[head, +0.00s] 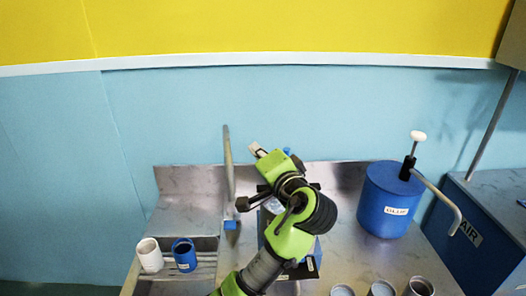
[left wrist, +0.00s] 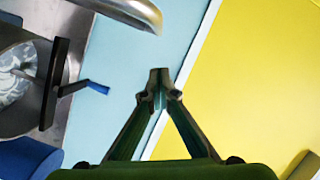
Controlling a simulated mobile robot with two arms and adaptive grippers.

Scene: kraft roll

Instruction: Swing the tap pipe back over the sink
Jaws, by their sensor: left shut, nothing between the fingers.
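The tap pipe (head: 229,170) is a slim grey tube standing up near the back splash in the head view, with a blue piece at its lower end. A curved metal tube (left wrist: 128,9), apparently the same pipe, crosses the top of the left wrist view. The sink basin (head: 207,243) appears at the lower left, partly under a slatted rack. My left gripper (head: 256,150) is right of the pipe, with a visible gap in the picture. Its fingers meet at the tips in the left wrist view (left wrist: 158,82) and hold nothing. My arm hides the counter behind it.
A white cup (head: 149,255) and a blue cup (head: 185,256) stand on the rack. A blue glue drum (head: 387,200) with a pump and bent spout stands right of my arm. Several grey cups (head: 381,289) line the front edge. A blue cabinet (head: 480,235) is far right.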

